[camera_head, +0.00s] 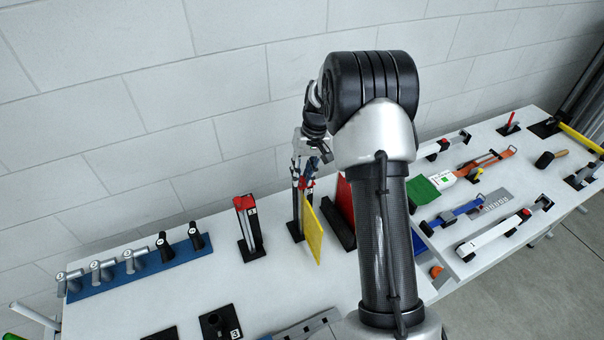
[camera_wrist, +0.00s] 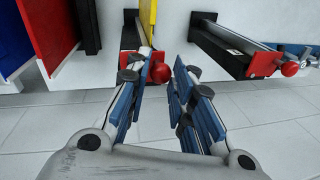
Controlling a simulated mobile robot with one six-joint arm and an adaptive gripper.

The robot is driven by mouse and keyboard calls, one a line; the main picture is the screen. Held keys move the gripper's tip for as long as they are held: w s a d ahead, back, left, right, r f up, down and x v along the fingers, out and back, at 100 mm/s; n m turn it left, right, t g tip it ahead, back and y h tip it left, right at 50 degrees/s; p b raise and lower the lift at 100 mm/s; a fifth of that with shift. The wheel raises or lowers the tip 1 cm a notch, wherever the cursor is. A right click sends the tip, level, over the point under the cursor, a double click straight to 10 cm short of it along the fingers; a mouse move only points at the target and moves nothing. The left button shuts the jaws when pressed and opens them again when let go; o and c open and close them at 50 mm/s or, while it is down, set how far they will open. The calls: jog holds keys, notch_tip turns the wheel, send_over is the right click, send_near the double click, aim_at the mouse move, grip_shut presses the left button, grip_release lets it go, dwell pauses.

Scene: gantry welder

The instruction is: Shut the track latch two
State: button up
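My gripper (camera_wrist: 164,62) is open in the wrist view, its blue-padded fingers pointing at a black upright track. A yellow panel (camera_wrist: 148,14) stands beside this track and also shows in the head view (camera_head: 309,235). There, my gripper (camera_head: 304,172) is at the top of this track, and the fingers are small and partly hidden. No number is readable on this latch.
A similar black track with a red end (camera_wrist: 264,63) and red knob (camera_wrist: 290,68) stands to the right in the wrist view. Red (camera_wrist: 47,27) and blue panels (camera_wrist: 18,40) stand at left. The head view shows a blue strip with handles (camera_head: 130,265) at left and tools at right.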

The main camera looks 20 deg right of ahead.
jog(key=o, duration=0.3)
jog(key=r, duration=0.4)
jog(key=d+r, duration=0.1)
jog(key=r, duration=0.3)
jog(key=d+r, duration=0.1)
jog(key=r, duration=0.2)
jog(key=shift+s+d+r, duration=0.1)
jog(key=shift+s+r, duration=0.1)
jog(key=shift+r, duration=0.2)
